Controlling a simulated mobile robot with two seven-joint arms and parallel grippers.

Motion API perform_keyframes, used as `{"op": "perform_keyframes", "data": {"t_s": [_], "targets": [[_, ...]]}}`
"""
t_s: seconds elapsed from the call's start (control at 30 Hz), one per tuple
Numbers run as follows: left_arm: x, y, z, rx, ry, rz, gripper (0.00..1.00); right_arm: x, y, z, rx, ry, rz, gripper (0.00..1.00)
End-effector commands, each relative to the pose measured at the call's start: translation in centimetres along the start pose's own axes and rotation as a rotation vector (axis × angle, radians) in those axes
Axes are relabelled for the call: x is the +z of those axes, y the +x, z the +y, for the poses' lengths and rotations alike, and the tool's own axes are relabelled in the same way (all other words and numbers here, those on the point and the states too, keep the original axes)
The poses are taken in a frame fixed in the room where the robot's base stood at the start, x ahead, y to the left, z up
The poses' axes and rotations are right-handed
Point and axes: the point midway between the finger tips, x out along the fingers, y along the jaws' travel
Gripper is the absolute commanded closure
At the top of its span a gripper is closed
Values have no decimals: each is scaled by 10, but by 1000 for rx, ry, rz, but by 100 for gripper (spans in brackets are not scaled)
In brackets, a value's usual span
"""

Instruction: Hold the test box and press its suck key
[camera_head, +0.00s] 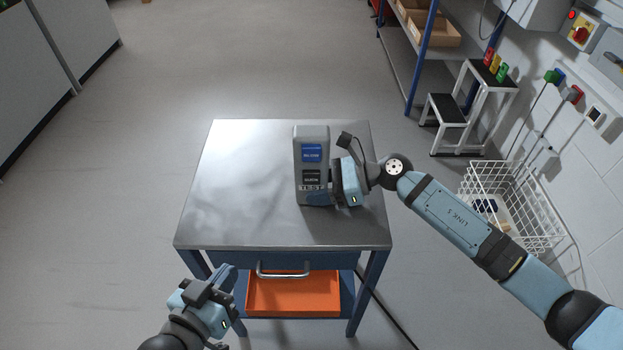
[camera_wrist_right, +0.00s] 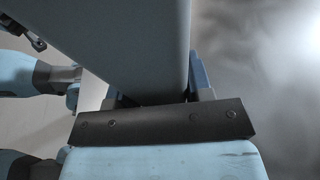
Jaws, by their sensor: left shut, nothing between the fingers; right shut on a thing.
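The grey test box (camera_head: 311,151) stands upright on the metal table, with a blue label, a dark panel and a row of small marks low on its front. My right gripper (camera_head: 322,198) is shut on its lower part, coming from the right. In the right wrist view the box (camera_wrist_right: 130,40) rises as a grey wall between the two fingers (camera_wrist_right: 155,92). The key markings are too small to read surely. My left gripper (camera_head: 229,280) is shut and empty, in front of the table's left front corner, apart from the box.
The steel table top (camera_head: 235,185) is otherwise clear. Its drawer handle (camera_head: 283,272) and an orange tray (camera_head: 293,295) are below the front edge. A wire basket (camera_head: 513,205), step stool (camera_head: 470,105) and shelving (camera_head: 408,60) stand to the right.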

Motion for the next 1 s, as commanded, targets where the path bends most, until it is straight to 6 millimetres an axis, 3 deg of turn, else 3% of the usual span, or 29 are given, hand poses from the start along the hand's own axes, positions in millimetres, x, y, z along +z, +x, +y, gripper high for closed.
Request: {"op": "perform_keyframes", "data": {"t_s": [1.0], "targets": [[-4, 2, -1, -1, 4, 9, 100, -1, 0, 0, 0, 1, 1, 84]]}}
